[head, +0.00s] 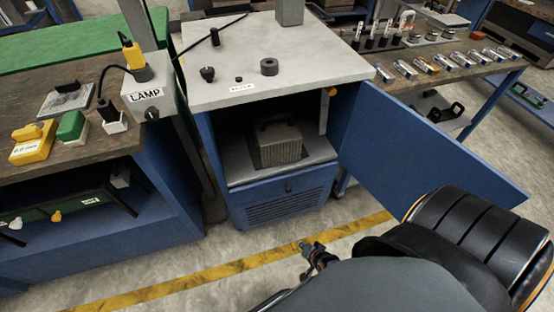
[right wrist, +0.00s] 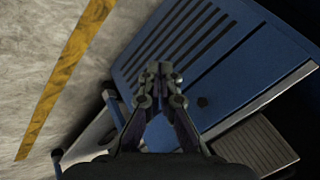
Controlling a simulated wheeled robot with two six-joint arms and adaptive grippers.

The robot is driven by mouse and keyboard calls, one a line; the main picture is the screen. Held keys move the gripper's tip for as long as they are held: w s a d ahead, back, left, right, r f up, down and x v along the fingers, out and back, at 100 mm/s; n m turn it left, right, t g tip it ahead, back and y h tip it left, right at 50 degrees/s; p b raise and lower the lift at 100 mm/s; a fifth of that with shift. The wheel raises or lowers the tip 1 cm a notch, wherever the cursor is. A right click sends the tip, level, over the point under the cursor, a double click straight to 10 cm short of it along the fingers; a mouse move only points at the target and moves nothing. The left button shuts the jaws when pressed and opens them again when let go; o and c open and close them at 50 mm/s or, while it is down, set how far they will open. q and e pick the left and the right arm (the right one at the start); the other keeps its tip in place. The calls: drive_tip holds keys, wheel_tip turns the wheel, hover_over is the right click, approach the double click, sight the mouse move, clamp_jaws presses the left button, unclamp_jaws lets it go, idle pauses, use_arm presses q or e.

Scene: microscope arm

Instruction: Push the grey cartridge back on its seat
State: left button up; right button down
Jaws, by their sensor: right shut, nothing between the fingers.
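The grey cartridge (head: 280,145), a ribbed block with a handle on top, stands in the open bay of the blue cabinet. It rests over a dark seat on a grey shelf (head: 240,172). Its ribbed side also shows at the lower right of the right wrist view (right wrist: 258,143). My right gripper (head: 303,245) is in front of and below the bay, over the floor, apart from the cartridge. In the right wrist view its fingertips (right wrist: 159,68) are together and empty, in front of the vented lower panel. My left gripper is not in view.
The cabinet's blue door (head: 430,140) stands open to the right, close to my right arm. A vented lower panel with a knob (head: 288,188) is under the shelf. A workbench with a lamp box (head: 150,100) stands left. The floor in front is clear, with a yellow line.

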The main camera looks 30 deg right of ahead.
drive_tip(key=w+m+t+b, duration=0.35)
drive_tip(key=w+m, duration=0.25)
drive_tip(key=w, duration=0.2)
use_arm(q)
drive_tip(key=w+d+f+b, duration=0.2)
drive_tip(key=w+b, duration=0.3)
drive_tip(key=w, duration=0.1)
use_arm(e)
drive_tip(key=m+t+h+b, duration=0.55)
drive_tip(key=m+b, duration=0.25)
drive_tip(key=m, duration=1.4)
approach(280, 159)
drive_tip(key=shift+t+y, duration=0.25)
drive_tip(key=shift+t, duration=0.05)
drive_tip(key=x, duration=0.6)
drive_tip(key=shift+d+f, duration=0.1)
drive_tip(key=shift+f, duration=0.15)
drive_tip(key=shift+w+d, duration=0.15)
drive_tip(key=shift+w, duration=0.2)
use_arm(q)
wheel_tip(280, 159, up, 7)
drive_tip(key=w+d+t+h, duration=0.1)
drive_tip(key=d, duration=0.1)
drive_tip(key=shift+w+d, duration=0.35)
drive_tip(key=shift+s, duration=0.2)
use_arm(e)
drive_tip(key=shift+w, duration=0.15)
